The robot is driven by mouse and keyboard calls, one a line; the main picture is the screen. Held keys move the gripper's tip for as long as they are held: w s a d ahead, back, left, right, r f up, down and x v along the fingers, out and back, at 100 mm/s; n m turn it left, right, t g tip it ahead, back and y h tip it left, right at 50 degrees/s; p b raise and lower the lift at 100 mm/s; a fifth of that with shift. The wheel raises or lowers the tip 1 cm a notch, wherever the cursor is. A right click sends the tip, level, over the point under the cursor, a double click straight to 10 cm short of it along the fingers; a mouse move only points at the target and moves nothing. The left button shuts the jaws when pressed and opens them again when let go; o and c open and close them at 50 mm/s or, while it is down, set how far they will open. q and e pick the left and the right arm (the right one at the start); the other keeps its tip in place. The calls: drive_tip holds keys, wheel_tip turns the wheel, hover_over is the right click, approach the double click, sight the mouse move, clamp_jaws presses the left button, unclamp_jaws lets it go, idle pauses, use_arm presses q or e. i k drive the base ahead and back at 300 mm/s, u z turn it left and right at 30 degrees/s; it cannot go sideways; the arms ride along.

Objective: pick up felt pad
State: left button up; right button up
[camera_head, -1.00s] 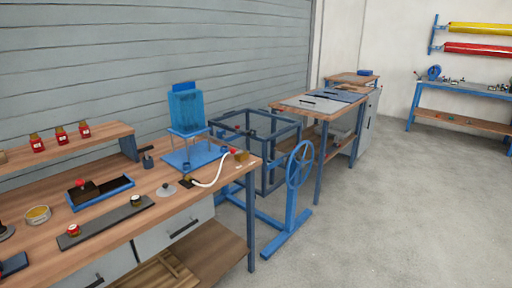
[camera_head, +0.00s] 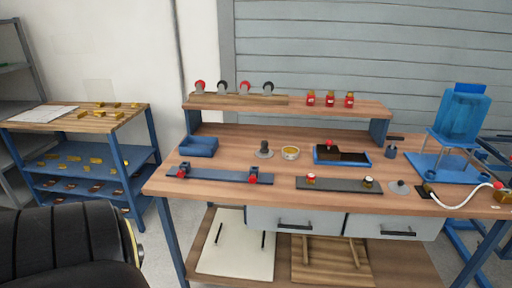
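I cannot tell for sure which thing is the felt pad. A small dark brown, flat piece (camera_head: 352,157) lies in a shallow blue tray (camera_head: 318,161) on the workbench, with a blockier brown piece with a red top (camera_head: 326,152) at its left. Neither of my grippers shows in the head view.
The wooden workbench (camera_head: 230,200) also holds a blue bin (camera_head: 198,146), two dark bars (camera_head: 218,175) (camera_head: 340,184), a round tin (camera_head: 290,153) and a blue stand (camera_head: 460,120). A shelf (camera_head: 350,106) carries red jars. A black ribbed shape (camera_head: 65,250) fills the lower left.

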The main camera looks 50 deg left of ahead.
sight(264, 150)
drive_tip(key=u, duration=1.1)
drive_tip(key=i, duration=1.05)
drive_tip(key=z, duration=0.1)
